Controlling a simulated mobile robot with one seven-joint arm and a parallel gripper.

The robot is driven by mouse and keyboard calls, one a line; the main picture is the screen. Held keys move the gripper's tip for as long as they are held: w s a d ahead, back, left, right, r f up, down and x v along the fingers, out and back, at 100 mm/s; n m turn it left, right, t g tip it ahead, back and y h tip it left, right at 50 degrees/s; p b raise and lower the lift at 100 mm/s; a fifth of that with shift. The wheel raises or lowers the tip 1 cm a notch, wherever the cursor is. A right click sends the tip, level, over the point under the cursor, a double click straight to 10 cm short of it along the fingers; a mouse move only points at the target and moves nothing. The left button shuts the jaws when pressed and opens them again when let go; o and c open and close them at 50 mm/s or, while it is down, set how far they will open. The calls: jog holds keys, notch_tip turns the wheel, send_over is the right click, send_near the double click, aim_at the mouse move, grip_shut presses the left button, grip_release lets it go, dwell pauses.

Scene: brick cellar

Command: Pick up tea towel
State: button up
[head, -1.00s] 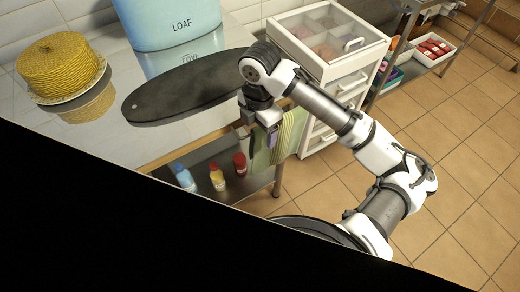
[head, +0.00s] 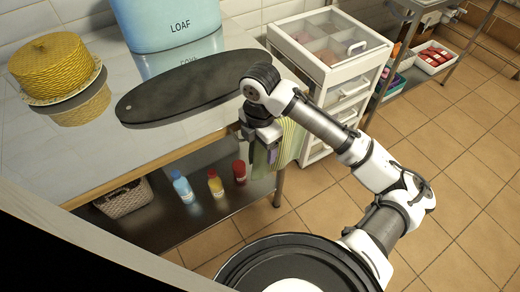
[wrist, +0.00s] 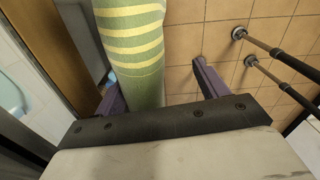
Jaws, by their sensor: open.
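The tea towel (head: 291,143) is green with pale stripes and hangs at the right end of the metal table (head: 110,178). In the wrist view the towel (wrist: 134,45) hangs between the two purple-grey fingers of my gripper (wrist: 160,88), closer to the left finger and clear of the right one. My gripper (head: 262,150) is open and points down at the towel in the head view, hiding part of it. Whether the left finger touches the towel I cannot tell.
A dark oval board (head: 180,88), a blue loaf bin (head: 175,22) and a yellow woven cover (head: 55,66) stand on the table. Several bottles (head: 215,184) and a basket (head: 123,198) are on its lower shelf. A white drawer unit (head: 330,52) stands right of the towel.

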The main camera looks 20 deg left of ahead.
jog(key=shift+f+b, duration=0.3)
jog(key=shift+f, duration=0.15)
jog(key=c, duration=1.3)
notch_tip(320, 180, up, 12)
jog(key=p, duration=1)
jog(key=shift+d, duration=0.1)
grip_shut()
notch_tip(320, 180, up, 9)
jog(key=p, duration=0.4)
